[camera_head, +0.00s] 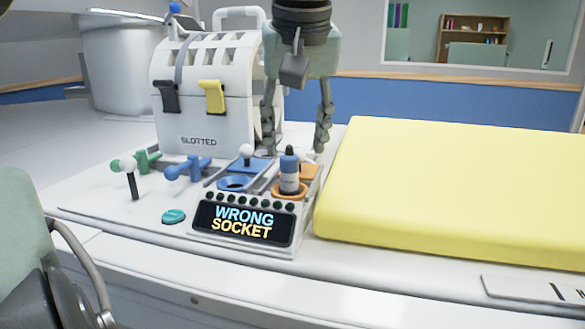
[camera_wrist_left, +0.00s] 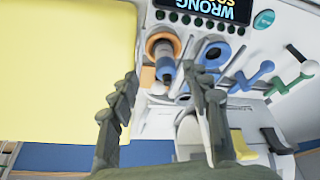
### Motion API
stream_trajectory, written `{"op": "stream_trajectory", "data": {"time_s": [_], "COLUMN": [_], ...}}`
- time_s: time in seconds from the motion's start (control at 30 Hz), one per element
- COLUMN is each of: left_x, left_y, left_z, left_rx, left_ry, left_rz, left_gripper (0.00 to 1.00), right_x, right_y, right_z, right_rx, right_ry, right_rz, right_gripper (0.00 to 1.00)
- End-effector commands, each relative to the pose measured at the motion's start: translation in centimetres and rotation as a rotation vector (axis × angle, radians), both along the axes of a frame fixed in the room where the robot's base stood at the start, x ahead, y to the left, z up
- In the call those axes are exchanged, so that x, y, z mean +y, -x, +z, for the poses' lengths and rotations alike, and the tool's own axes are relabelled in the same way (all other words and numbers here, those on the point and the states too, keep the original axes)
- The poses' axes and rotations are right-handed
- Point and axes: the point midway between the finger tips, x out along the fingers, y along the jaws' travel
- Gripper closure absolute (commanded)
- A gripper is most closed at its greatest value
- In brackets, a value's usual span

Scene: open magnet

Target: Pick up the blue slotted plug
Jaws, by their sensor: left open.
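The blue slotted plug (camera_head: 289,173) has a blue top and a grey lower body. It stands upright in the orange ring socket (camera_head: 275,192), at the right end of the white panel. In the left wrist view the plug (camera_wrist_left: 165,65) shows with its blue end toward my fingers. My left gripper (camera_head: 296,146) is open, pointing down over the panel, with its two fingers apart above and behind the plug. In the left wrist view the gripper (camera_wrist_left: 160,76) has the plug between its fingertips, apparently touching neither. A blue ring socket (camera_head: 234,184) sits left of the orange one.
A display (camera_head: 243,224) reads "WRONG SOCKET". A white machine marked "SLOTTED" (camera_head: 200,125) stands behind, with a yellow lever (camera_head: 213,97). Green (camera_head: 147,160) and blue (camera_head: 187,169) T-handles stand left. A yellow pad (camera_head: 440,190) lies right.

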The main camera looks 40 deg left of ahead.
Motion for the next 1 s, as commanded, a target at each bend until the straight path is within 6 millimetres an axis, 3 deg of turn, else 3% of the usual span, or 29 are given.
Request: {"op": "stream_trajectory", "data": {"time_s": [0.17, 0.63, 0.93, 1.0], "left_x": [0.5, 2.7, 2.9, 2.9], "left_y": [0.0, -1.4, -1.6, -1.6], "left_z": [-0.9, -6.4, -6.8, -6.8], "left_rx": [0.007, 0.004, 0.002, 0.003], "left_ry": [-0.03, -0.025, -0.026, -0.025], "left_rz": [-0.009, -0.009, -0.007, -0.007], "left_gripper": [0.52, 0.52, 0.52, 0.61], "right_x": [0.0, -0.5, -0.4, -0.4], "right_y": [0.0, 0.2, 0.1, 0.1], "right_z": [0.2, 0.4, 0.7, 0.7], "right_rx": [-0.001, 0.001, -0.004, -0.004], "right_ry": [0.002, 0.014, 0.013, 0.011], "right_rz": [-0.001, 0.004, 0.004, 0.004], "right_gripper": [1.0, 1.0, 1.0, 1.0]}}
